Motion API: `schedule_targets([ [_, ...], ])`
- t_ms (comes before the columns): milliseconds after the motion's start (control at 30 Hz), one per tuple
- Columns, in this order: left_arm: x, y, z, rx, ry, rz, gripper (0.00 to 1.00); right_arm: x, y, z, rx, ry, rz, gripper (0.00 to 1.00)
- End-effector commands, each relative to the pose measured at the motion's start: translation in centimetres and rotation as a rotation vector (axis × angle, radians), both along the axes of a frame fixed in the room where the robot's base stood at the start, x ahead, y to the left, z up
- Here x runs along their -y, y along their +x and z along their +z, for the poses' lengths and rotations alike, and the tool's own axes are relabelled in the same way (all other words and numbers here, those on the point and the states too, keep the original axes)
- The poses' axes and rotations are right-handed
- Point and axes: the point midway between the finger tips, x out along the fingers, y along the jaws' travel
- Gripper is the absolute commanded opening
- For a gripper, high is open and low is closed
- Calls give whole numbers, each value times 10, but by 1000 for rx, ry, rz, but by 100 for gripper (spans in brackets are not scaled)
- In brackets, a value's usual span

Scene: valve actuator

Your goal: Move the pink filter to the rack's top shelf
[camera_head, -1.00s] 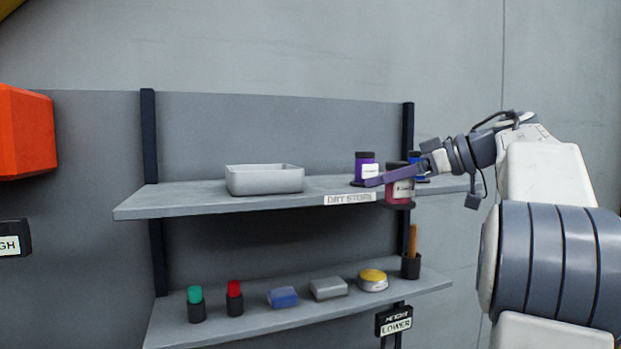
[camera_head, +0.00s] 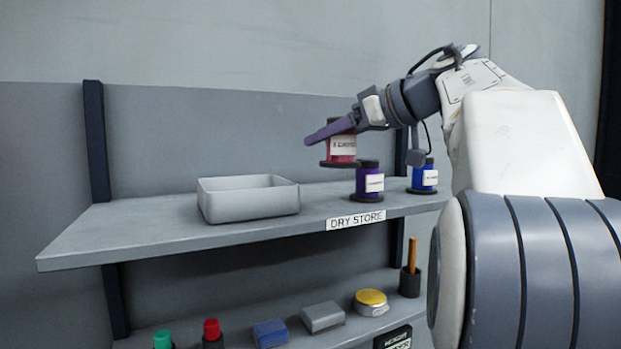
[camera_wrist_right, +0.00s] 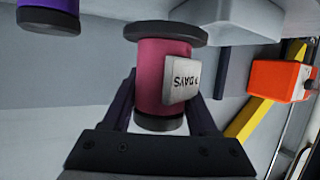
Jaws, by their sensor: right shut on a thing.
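The pink filter (camera_head: 341,150) is a pink cylinder with dark end caps and a white label. My right gripper (camera_head: 335,132) is shut on it and holds it raised above the rack's top shelf (camera_head: 120,232), near the purple filter. In the right wrist view the pink filter (camera_wrist_right: 163,75) sits between the two fingers of the right gripper (camera_wrist_right: 165,105), its label reading "DAYS" upside down. I cannot tell its exact height over the shelf. My left gripper is not in view.
A purple filter (camera_head: 369,182) and a blue filter (camera_head: 423,177) stand on the top shelf's right part. A grey tray (camera_head: 248,212) stands left of them. The shelf's left end is bare. The lower shelf holds several items, including a yellow-topped tin (camera_head: 370,302).

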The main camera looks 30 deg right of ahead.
Motion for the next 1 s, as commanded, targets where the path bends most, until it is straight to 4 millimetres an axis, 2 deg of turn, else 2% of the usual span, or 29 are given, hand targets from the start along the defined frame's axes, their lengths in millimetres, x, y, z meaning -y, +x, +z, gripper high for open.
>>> schedule_targets([
  [100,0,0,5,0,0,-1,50,-4,27,-15,-3,3,6,0],
  [300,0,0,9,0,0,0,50,-4,52,-31,-1,1,-2,0],
  [433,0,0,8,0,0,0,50,-3,55,-39,-1,0,-4,0],
  [700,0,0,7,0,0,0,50,-2,54,-72,-1,0,-7,0],
  [1000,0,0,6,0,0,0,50,-2,54,-74,-1,-1,-6,0],
])
